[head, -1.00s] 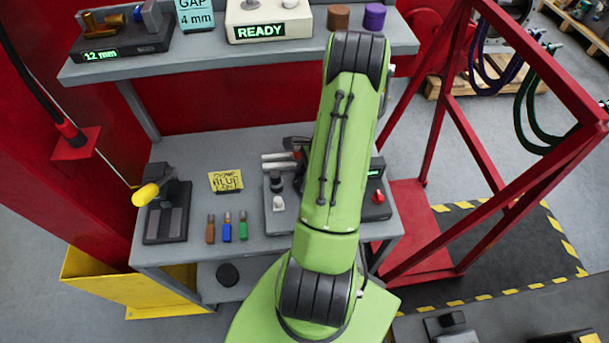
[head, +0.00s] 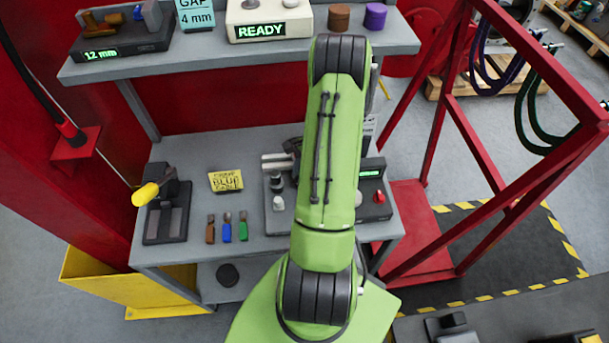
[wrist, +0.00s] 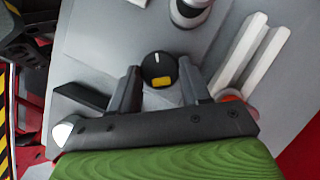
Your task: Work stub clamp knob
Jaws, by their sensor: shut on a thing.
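In the wrist view a round black knob (wrist: 159,68) with a white line and a yellow mark sits between the two dark fingers of my gripper (wrist: 160,75). The fingers are shut on the knob, one on each side. A light grey panel lies around it, with two pale parallel bars (wrist: 243,55) to the right. In the head view my green arm hides the gripper and the knob; part of a grey fixture (head: 279,221) with pale rods shows left of the arm.
A silver cylinder (wrist: 190,12) stands beyond the knob. On the bench, a yellow note (head: 226,181), several coloured tools (head: 227,228) and a yellow-handled clamp device (head: 167,215) sit left. A shelf (head: 190,54) spans above the bench; a red frame (head: 478,160) stands right.

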